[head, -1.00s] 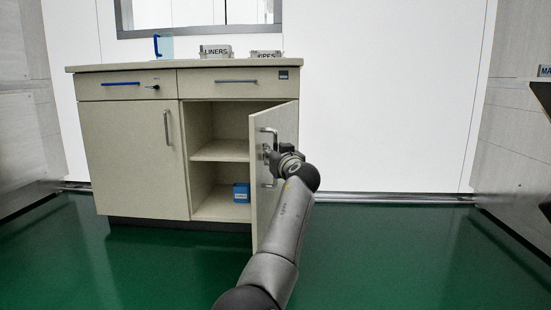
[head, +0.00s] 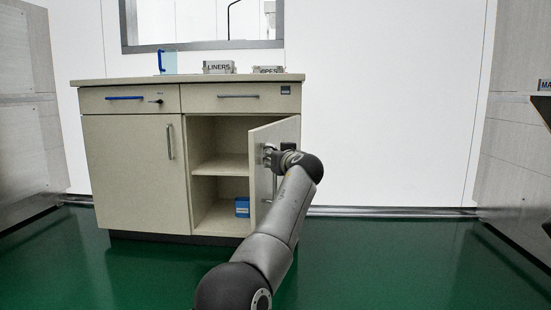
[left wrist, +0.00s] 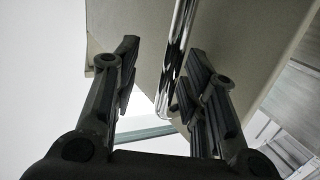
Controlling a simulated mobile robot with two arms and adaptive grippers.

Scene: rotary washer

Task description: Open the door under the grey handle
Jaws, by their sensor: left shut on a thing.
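The grey bar handle (head: 238,96) is on the right drawer of the beige cabinet. Under it, the right door (head: 288,133) stands partly open, hinged at its right edge and swung towards me. My left gripper (head: 270,157) is at this door's upright metal handle, near its upper part, and shut on it. The arm hides the lower part of the door. In the left wrist view, the shiny handle bar (left wrist: 180,50) runs between the fingers of the left gripper (left wrist: 162,70), closer to the right finger. The right gripper is not in view.
A blue box (head: 242,207) sits inside on the lower shelf. The left door (head: 136,175) is shut. A blue-handled jug (head: 168,62) and bins labelled LINERS (head: 218,67) and WIPES (head: 268,70) stand on top. Green floor (head: 400,260) to the right is clear.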

